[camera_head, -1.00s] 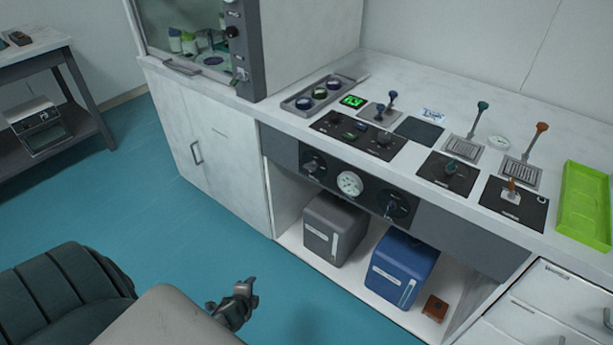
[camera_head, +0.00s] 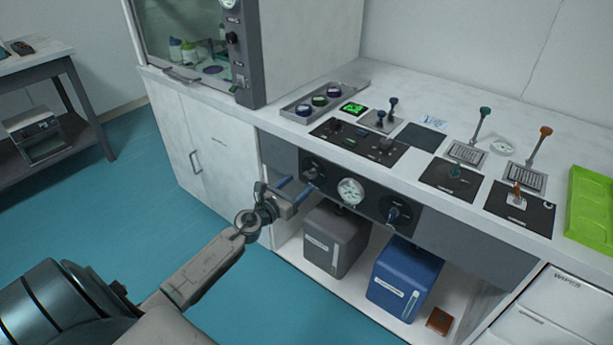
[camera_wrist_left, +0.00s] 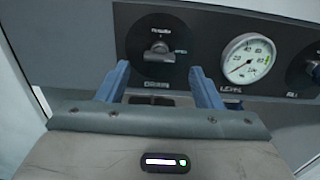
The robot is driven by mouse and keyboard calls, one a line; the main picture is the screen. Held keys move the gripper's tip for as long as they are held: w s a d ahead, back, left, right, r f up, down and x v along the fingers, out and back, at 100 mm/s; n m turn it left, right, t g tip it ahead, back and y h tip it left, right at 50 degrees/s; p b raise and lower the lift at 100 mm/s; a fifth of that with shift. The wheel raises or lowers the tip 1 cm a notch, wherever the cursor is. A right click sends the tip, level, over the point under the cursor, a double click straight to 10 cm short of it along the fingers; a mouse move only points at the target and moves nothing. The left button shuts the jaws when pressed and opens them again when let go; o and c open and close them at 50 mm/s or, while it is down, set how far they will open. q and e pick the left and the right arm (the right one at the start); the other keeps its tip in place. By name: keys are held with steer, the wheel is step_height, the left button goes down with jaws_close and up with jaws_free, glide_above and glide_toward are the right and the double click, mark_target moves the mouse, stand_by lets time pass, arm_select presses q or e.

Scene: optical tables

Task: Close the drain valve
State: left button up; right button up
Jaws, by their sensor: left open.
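The drain valve, a dark round dial with a grey handle (camera_wrist_left: 157,53), sits at the left end of the dark front panel. Its small lower label is blurred but looks like "DRAIN". In the wrist view the handle lies roughly sideways. In the head view the valve (camera_head: 312,172) is just beyond my left gripper (camera_head: 296,189). The left gripper is open, with its two blue fingers either side of the dial in the wrist view (camera_wrist_left: 160,72). The fingers appear short of the handle, with nothing between them. My right gripper is not in view.
A round gauge (camera_head: 351,192) and a second valve dial (camera_head: 397,212) are right of the drain valve. Below the panel stand a grey box (camera_head: 333,240) and a blue box (camera_head: 404,282). A white cabinet (camera_head: 215,170) closes the left side. Levers stand on the bench top.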

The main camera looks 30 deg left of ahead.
mark_target(307, 177)
arm_select(q)
steer(key=w, duration=0.5)
steer(key=shift+d, duration=0.15)
steer(key=c, duration=1)
